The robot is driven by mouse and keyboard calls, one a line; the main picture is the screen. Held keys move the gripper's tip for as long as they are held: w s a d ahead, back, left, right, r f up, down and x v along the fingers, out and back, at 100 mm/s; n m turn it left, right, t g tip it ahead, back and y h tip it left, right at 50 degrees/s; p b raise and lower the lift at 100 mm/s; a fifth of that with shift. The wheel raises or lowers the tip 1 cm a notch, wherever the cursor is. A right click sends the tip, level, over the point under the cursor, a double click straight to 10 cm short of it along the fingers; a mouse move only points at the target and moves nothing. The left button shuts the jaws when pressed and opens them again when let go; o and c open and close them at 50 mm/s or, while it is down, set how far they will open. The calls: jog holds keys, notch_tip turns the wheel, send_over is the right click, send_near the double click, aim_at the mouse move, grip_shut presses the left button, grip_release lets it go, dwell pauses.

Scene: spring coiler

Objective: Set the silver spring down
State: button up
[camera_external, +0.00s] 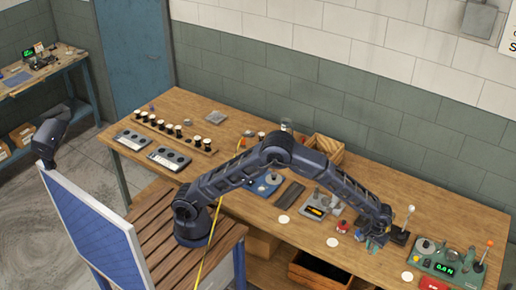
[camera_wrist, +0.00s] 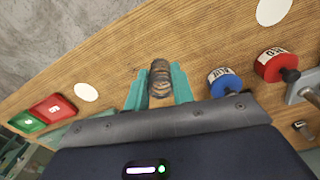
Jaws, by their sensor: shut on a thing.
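The silver spring (camera_wrist: 159,72) is a short coil, greyish-brown in this light, seen in the wrist view. My gripper (camera_wrist: 158,88) has teal fingers, one on each side of the spring, and is shut on it. In the external view my gripper (camera_external: 373,242) is low over the front part of the wooden workbench (camera_external: 240,200), at the right half. The spring is too small to make out there. I cannot tell whether its lower end touches the bench top.
In the wrist view a blue labelled piece (camera_wrist: 225,82) and a red one (camera_wrist: 272,65) stand right of the spring. White discs (camera_wrist: 86,92) lie flat on the wood. A green tester (camera_external: 446,262) stands right of my gripper. Bare wood lies ahead of the fingertips.

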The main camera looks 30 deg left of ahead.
aim_at(372, 246)
jog(key=shift+f, duration=2.75)
jog(key=shift+f, duration=0.1)
jog(key=o, duration=1)
notch_tip(372, 246, up, 12)
jog(key=shift+r, duration=0.1)
